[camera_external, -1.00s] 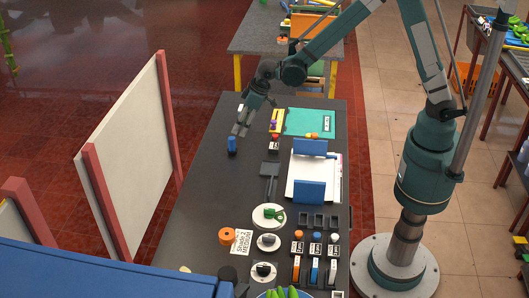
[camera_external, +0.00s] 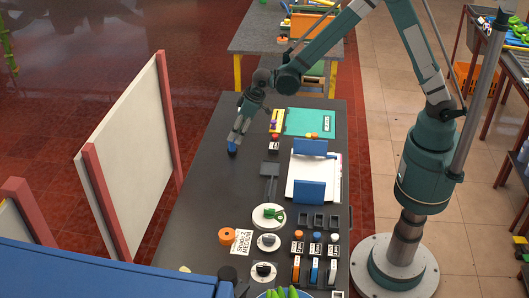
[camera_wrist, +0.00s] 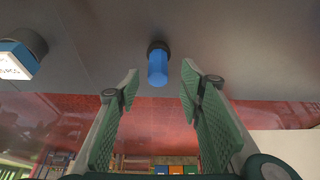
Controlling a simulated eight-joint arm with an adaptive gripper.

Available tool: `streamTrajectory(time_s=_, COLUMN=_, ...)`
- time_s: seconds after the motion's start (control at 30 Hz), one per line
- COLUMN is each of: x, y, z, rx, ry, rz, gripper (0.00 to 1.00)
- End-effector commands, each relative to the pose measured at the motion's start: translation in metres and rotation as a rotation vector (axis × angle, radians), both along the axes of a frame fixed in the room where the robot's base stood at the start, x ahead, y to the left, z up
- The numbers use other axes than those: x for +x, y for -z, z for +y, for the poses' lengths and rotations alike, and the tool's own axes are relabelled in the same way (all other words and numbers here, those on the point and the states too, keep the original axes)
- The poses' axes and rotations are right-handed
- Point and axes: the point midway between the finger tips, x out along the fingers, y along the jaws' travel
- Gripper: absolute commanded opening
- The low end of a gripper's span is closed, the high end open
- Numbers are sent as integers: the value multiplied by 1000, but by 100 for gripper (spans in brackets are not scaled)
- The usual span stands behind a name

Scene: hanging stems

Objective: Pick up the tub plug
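A small blue piece with a dark round base, which I take to be the tub plug (camera_external: 232,149), stands near the left edge of the dark table. In the wrist view the plug (camera_wrist: 157,66) shows as a blue cylinder with a black ring, lying between the lines of my two fingers. My gripper (camera_external: 236,141) is right over it, pointing down and tilted. In the wrist view my gripper (camera_wrist: 160,86) is open, with a wide gap and nothing gripped. In the external view the fingertips partly cover the plug, and I cannot tell whether they touch it.
A labelled container (camera_wrist: 18,56) stands to the left in the wrist view. A dark scoop (camera_external: 269,172), a clipboard with blue clamps (camera_external: 303,165) and a green mat (camera_external: 310,122) lie to the right. A white panel (camera_external: 125,150) stands left of the table.

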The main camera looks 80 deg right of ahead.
Motion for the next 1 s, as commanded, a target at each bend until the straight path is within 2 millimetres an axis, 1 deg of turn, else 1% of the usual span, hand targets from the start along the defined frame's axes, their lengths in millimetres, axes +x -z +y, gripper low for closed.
streamTrajectory(time_s=0.17, x=4, y=7, z=0, rx=0, ry=0, rz=0, gripper=38)
streamTrajectory(time_s=0.5, x=4, y=8, z=0, rx=0, ry=0, rz=0, gripper=38)
streamTrajectory(time_s=0.67, x=5, y=11, z=0, rx=0, ry=0, rz=0, gripper=38)
streamTrajectory(time_s=0.77, x=7, y=17, z=-1, rx=0, ry=0, rz=0, gripper=38)
streamTrajectory(time_s=1.0, x=16, y=36, z=-2, rx=0, ry=0, rz=0, gripper=38)
